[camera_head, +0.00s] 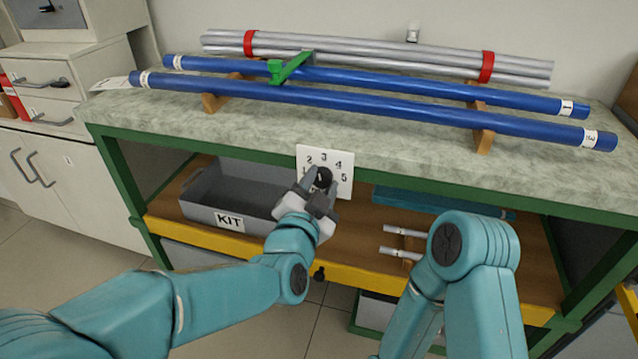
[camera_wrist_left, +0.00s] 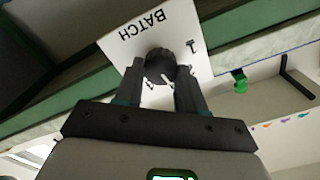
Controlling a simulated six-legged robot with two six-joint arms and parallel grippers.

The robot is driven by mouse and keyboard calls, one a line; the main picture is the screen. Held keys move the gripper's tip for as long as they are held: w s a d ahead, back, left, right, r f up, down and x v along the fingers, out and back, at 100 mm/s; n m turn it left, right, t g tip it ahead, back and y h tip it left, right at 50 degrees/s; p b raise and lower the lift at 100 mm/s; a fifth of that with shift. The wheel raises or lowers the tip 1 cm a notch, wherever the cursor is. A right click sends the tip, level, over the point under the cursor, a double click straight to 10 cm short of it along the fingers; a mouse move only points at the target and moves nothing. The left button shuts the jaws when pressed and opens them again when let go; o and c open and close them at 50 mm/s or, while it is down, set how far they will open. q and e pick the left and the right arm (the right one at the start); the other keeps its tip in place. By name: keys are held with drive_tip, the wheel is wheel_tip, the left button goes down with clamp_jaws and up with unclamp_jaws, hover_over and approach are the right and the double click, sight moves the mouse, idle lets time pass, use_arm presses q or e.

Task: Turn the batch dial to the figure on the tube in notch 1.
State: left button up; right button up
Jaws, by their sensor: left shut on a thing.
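The batch dial is a black knob (camera_head: 323,177) on a white plate (camera_head: 345,186) with figures around it, fixed at the table's front edge. My left gripper (camera_head: 318,184) is shut on the knob, a finger on each side. The knob (camera_wrist_left: 160,66) also shows in the left wrist view, with a pale mark on its lower right; the figure it faces is unclear. Two blue tubes, a front one (camera_head: 380,107) and a back one (camera_head: 400,83), lie across wooden notched supports. Their white end labels (camera_head: 590,138) are too small to read surely. My right gripper is not visible.
A bundle of grey rods (camera_head: 380,55) with red bands lies behind the tubes. A green clip (camera_head: 290,67) stands by the back tube. Below are a grey KIT bin (camera_head: 195,208) and a shelf with small pale rods (camera_head: 400,252). My right arm covers part of the shelf.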

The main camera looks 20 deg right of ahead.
use_arm(q)
drive_tip(key=shift+m, duration=0.7)
drive_tip(key=o, duration=1)
drive_tip(key=shift+o, duration=0.2)
drive_tip(key=shift+s, duration=0.1)
drive_tip(key=p+v, duration=0.2)
drive_tip(key=v, duration=1.4)
drive_tip(key=shift+a, duration=0.1)
